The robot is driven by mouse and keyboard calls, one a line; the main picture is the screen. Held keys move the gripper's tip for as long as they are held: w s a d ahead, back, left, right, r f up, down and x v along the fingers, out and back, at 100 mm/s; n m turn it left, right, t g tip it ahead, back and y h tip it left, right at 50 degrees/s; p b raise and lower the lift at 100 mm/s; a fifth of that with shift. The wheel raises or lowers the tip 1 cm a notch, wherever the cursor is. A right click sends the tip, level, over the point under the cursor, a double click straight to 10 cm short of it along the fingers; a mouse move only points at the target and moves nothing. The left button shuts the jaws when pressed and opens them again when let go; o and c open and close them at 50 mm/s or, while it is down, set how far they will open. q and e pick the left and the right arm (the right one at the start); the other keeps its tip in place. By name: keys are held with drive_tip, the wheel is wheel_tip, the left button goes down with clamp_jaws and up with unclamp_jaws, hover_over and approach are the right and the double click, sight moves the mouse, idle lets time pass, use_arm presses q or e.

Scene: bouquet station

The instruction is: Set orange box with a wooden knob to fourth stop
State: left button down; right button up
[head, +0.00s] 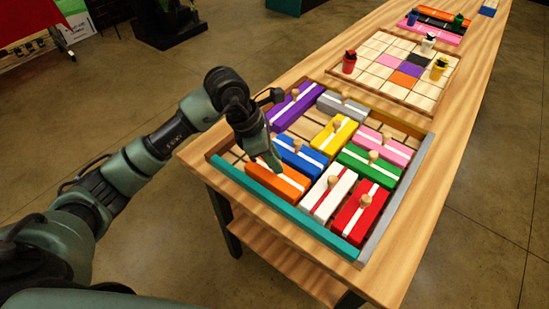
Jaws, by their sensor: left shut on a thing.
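The orange box (264,181) with a white stripe lies in the wooden tray, near its teal front wall (284,208). My left gripper (269,162) reaches down over the orange box and is shut at its knob. The knob is hidden by the fingers. The stop marks along the tray cannot be told apart from here. My right gripper is not in view.
The blue box (304,155) lies just behind the orange one, and the white box (329,192) is to its right. Purple (297,106), yellow (337,131), green (364,168) and red (360,213) boxes share the tray. Bare slots show at the tray's left. A grid board (427,84) stands farther back.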

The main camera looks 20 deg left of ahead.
use_arm(q)
drive_tip(key=shift+w+r, duration=0.1)
idle(0.6)
drive_tip(key=w+a+b, duration=0.1)
drive_tip(key=a, duration=0.2)
drive_tip(key=w+a+b, duration=0.1)
drive_tip(key=a, duration=0.1)
drive_tip(key=w+a+b, duration=0.1)
drive_tip(key=a+b, duration=0.1)
drive_tip(key=a, duration=0.1)
drive_tip(key=shift+a, duration=0.35)
drive_tip(key=shift+d+r, duration=0.1)
drive_tip(key=c, duration=1.3)
unclamp_jaws()
drive_tip(key=shift+o, duration=0.2)
drive_tip(key=shift+a, duration=0.2)
drive_tip(key=b+v, duration=0.1)
drive_tip(key=v, duration=0.6)
drive_tip(key=shift+a+r, duration=0.15)
drive_tip(key=shift+r, duration=0.1)
